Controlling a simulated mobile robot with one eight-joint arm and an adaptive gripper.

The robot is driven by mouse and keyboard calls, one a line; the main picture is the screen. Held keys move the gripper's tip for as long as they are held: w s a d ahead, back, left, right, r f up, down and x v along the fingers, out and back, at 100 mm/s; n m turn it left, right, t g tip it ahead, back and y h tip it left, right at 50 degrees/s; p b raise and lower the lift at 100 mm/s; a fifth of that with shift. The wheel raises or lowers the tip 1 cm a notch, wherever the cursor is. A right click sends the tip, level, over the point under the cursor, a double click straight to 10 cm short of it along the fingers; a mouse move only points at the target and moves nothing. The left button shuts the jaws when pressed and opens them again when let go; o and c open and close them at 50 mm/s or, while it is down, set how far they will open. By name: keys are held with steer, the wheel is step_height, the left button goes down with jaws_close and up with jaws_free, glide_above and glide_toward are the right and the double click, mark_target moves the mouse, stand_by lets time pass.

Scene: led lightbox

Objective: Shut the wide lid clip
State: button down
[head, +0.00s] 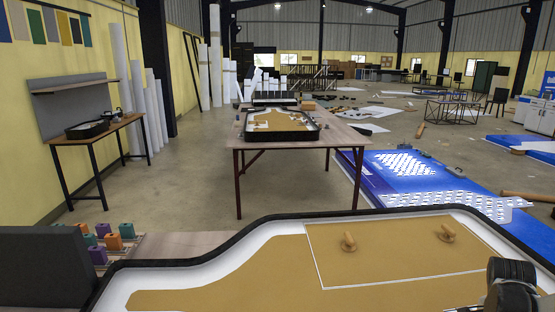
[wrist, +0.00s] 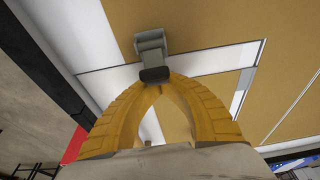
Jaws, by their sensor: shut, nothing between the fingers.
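In the wrist view a small grey clip (wrist: 150,41) stands at the edge of a tan panel, over a pale grey-white border strip. I take it for the lid clip; whether it is open or latched I cannot tell. My gripper (wrist: 155,80) has its yellow fingers brought together at the tips, with a dark piece at the meeting point right by the clip's near end. Whether they touch is unclear. In the head view the tan lid panel (head: 400,255) with two wooden knobs lies inside a black-rimmed lightbox (head: 205,261). The clip is not discernible there.
A wooden table (head: 290,153) with another black-rimmed box stands ahead. Coloured blocks (head: 114,241) sit left of the near lightbox, beside a dark panel (head: 45,265). A side bench (head: 100,135) stands along the left wall. Blue boards lie on the floor at right.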

steer(key=shift+d+f+b, duration=0.4)
steer(key=c, duration=1.1)
jaws_free()
steer(key=shift+c, duration=0.2)
steer(key=shift+a+r, duration=0.1)
steer(key=shift+r, duration=0.1)
steer(key=shift+p+v, duration=1.5)
steer(key=shift+v, duration=0.35)
